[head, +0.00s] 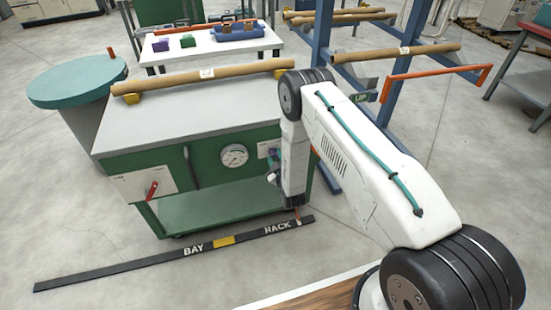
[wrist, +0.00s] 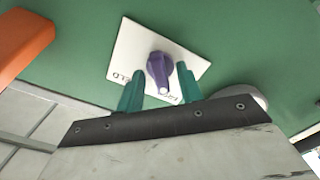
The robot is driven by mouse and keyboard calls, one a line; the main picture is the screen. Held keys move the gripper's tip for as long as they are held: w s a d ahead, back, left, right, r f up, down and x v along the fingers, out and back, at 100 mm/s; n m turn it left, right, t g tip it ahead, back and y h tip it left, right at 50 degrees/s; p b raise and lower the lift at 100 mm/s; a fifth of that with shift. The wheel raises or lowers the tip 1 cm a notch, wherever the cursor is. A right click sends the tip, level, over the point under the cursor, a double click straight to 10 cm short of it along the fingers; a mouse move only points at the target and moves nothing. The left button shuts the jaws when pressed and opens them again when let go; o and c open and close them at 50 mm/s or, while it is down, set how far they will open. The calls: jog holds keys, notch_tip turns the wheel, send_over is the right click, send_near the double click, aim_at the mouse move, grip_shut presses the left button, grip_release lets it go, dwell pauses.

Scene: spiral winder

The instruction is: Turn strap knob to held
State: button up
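The strap knob (wrist: 159,70) is purple with a pale dot at one end, on a white plate (wrist: 125,48) on a green panel. The dot end points down in the wrist view, near a partly hidden label. In the head view the plate (head: 264,150) shows on the cabinet's front right, the knob hidden by my arm.
The green cabinet (head: 120,165) has a gauge (head: 234,156), a handle and a red lever (head: 152,189). A cardboard tube (head: 200,78) lies on top. In the wrist view an orange bar (wrist: 25,42) is at upper left. A black floor strip (head: 120,268) lies in front.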

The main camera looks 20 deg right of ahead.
grip_shut()
jog(key=shift+m, duration=0.3)
jog(key=m, duration=1.1)
jog(key=shift+m, duration=2.1)
jog(key=shift+d, duration=0.1)
